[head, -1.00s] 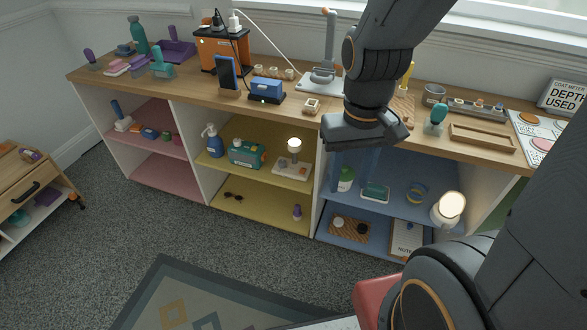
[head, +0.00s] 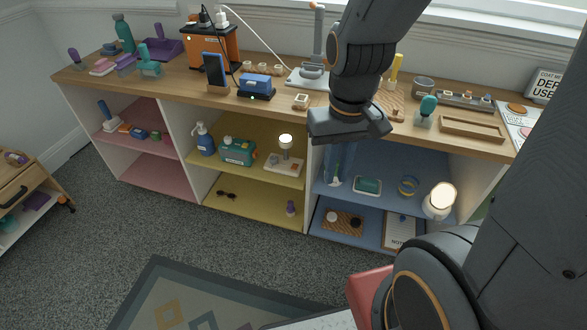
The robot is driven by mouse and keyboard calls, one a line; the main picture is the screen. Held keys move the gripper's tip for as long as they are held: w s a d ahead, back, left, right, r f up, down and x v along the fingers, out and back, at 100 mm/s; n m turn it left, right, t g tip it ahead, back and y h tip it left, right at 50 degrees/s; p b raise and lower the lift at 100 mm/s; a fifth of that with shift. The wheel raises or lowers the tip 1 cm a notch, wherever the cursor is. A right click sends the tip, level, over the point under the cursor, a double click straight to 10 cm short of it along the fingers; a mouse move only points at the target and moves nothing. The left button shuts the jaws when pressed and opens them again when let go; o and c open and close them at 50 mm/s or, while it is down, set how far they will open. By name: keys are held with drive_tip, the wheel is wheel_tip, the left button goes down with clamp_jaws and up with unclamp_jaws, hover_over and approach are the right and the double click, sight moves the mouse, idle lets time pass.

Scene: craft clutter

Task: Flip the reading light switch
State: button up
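A small cream block (head: 301,101), perhaps a switch, sits near the front edge of the wooden counter; its markings are too small to read. A small lit lamp (head: 285,143) stands on a pale base (head: 284,168) on the upper yellow shelf. A second lit lamp (head: 440,201) with a round white head is at the right of the blue bay. Which light is the reading light I cannot tell.
The counter (head: 190,85) holds a phone on a stand (head: 215,72), a blue hole punch (head: 255,85), an orange box (head: 211,48) and a wooden tray (head: 471,129). Shelves below hold several small items.

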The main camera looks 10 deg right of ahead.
sight(294, 167)
drive_tip(key=w+a+f+t+b, duration=0.1)
drive_tip(key=w+a+f+b, duration=0.1)
drive_tip(key=w+f, duration=0.3)
drive_tip(key=w+a+f+m+t+b, duration=0.1)
drive_tip(key=w+f+b, duration=0.3)
drive_tip(key=w, duration=0.4)
drive_tip(key=w+a+f+m+t+b, duration=0.1)
drive_tip(key=w+a+f+t+b, duration=0.1)
drive_tip(key=w+f, duration=0.4)
drive_tip(key=shift+w+a+f+t+b, duration=0.2)
drive_tip(key=shift+a+t, duration=0.15)
drive_tip(key=shift+a, duration=0.2)
drive_tip(key=shift+w+a+f+t+b, duration=0.1)
drive_tip(key=shift+a+t+b, duration=0.1)
drive_tip(key=shift+a+t, duration=0.25)
clamp_jaws()
drive_tip(key=w+d+f+m+t+h+b, duration=0.2)
drive_tip(key=w+f+t+h+b, duration=0.3)
drive_tip(key=w+f+b, duration=0.5)
drive_tip(key=shift+w+d+f+m+h, duration=0.3)
drive_tip(key=shift+f+m+h, duration=0.6)
drive_tip(key=shift+f, duration=1.15)
drive_tip(key=shift+a, duration=0.1)
